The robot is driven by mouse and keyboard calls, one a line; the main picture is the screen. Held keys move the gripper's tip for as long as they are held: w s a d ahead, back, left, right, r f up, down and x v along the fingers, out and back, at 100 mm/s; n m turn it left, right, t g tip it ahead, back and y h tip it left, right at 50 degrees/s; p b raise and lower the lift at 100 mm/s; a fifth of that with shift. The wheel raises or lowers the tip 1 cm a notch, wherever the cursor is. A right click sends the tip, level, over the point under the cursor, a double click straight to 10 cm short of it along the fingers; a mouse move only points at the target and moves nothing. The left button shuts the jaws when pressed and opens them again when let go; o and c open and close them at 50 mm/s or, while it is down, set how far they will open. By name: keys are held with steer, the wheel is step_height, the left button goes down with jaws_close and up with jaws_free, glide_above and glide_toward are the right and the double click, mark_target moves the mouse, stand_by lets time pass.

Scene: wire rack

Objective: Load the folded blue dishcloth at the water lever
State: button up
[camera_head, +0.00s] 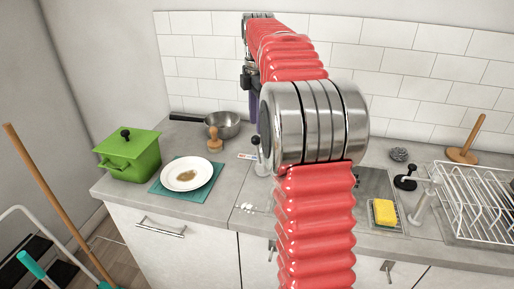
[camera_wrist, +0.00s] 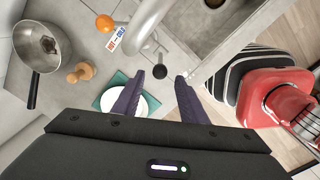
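No folded blue dishcloth can be made out in either view. A slim lever with a dark knob (camera_head: 255,140) stands on the counter beside the sink area, partly behind my red arm. In the wrist view a dark knob (camera_wrist: 160,71), likely the same one, shows between the fingertips of my gripper (camera_wrist: 159,77). The fingers are apart with nothing held between them. I cannot tell whether they are level with the knob or above it. A curved metal tap (camera_wrist: 150,22) rises just beyond it.
A white plate (camera_head: 187,174) with brown residue lies on a teal mat (camera_head: 172,194). A green pot (camera_head: 126,158), steel saucepan (camera_head: 222,124) and wooden stamper (camera_head: 214,139) stand left. A yellow sponge (camera_head: 384,212) and wire rack (camera_head: 480,195) are right. A hot/cold label (camera_wrist: 115,40) lies near the tap.

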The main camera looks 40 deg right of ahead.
mark_target(257, 147)
steer(key=f, duration=1)
steer(key=shift+w+f, duration=0.2)
steer(key=shift+f, duration=0.1)
jaws_close()
steer(key=shift+d, duration=0.1)
